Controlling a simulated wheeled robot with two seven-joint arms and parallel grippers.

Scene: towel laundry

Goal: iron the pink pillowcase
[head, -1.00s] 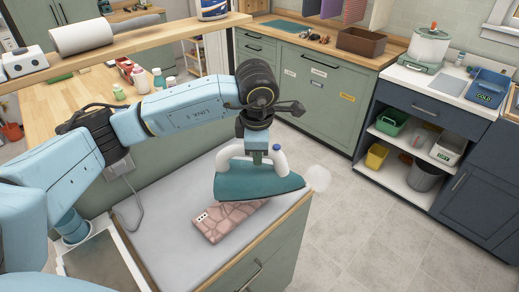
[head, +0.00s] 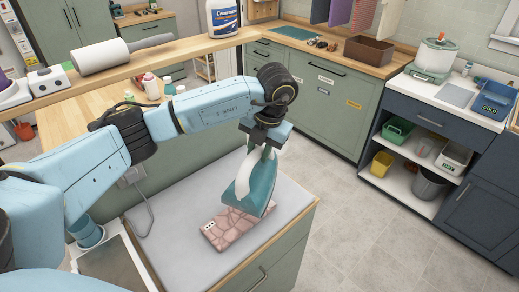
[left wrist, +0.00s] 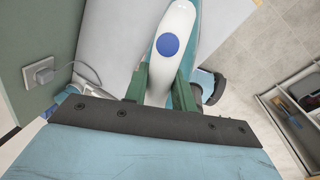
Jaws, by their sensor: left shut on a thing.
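The pink pillowcase (head: 218,235) lies folded on the grey ironing surface (head: 185,262), with a crackled pattern and a small white tag at its left. The iron (head: 262,188) has a teal body and a white handle. It is tilted steeply over the right part of the pillowcase and hides some of it; I cannot tell whether they touch. My left gripper (head: 260,150) is shut on the iron's handle. In the left wrist view, the left gripper's green fingers (left wrist: 161,90) stand on both sides of the white handle (left wrist: 172,38) with its blue button. My right gripper is not in view.
A wooden shelf ledge (head: 185,47) behind the arm holds a lint roller (head: 105,56) and a white bottle (head: 222,18). A cord runs from a wall outlet (head: 130,176) beside the surface. The grey surface is clear left of the pillowcase. Tiled floor lies open at right.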

